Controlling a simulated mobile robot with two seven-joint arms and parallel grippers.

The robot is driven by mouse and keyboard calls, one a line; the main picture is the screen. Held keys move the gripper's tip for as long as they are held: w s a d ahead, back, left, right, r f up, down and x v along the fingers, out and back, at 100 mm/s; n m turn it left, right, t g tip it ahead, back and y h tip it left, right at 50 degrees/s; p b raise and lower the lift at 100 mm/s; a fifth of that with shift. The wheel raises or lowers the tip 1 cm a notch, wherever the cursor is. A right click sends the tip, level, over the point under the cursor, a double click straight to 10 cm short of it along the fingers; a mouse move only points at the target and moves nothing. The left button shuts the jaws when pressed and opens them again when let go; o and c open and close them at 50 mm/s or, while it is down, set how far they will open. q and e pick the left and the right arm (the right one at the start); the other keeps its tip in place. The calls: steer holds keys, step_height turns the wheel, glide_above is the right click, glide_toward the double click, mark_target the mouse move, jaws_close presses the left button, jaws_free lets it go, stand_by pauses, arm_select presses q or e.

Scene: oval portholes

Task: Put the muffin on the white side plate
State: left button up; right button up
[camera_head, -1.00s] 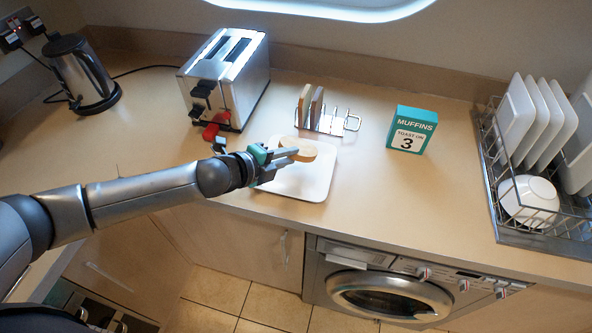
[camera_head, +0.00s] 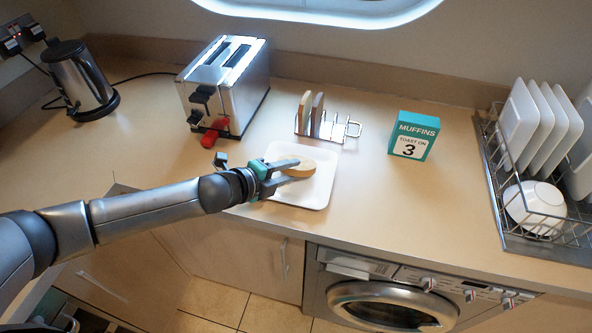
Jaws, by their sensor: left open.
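The muffin (camera_head: 299,167), a flat round tan piece, is over the white side plate (camera_head: 313,191) on the counter and appears to lie on it. My left gripper (camera_head: 293,168) is open, with its fingers around or just beside the muffin; part of the muffin is hidden behind them. The plate's left side is partly covered by the gripper. My right gripper is not in view.
A toaster (camera_head: 232,92) with a red part at its front stands behind left. A toast rack (camera_head: 330,126) holding two slices and a teal muffin box (camera_head: 413,135) stand behind the plate. A kettle (camera_head: 80,80) is far left, a dish rack (camera_head: 508,215) far right. The front counter is clear.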

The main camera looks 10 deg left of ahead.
arm_select(q)
steer(key=p+v, duration=0.4)
steer(key=v, duration=0.4)
steer(key=shift+p, duration=0.3)
step_height(320, 180, up, 7)
steer(key=s+a+p, duration=0.1)
steer(key=s+p, duration=0.1)
steer(key=p, duration=0.5)
steer(key=shift+a+r+p, duration=0.2)
steer(key=shift+a+p, duration=0.05)
steer(key=shift+p, duration=0.1)
steer(key=shift+s, duration=0.1)
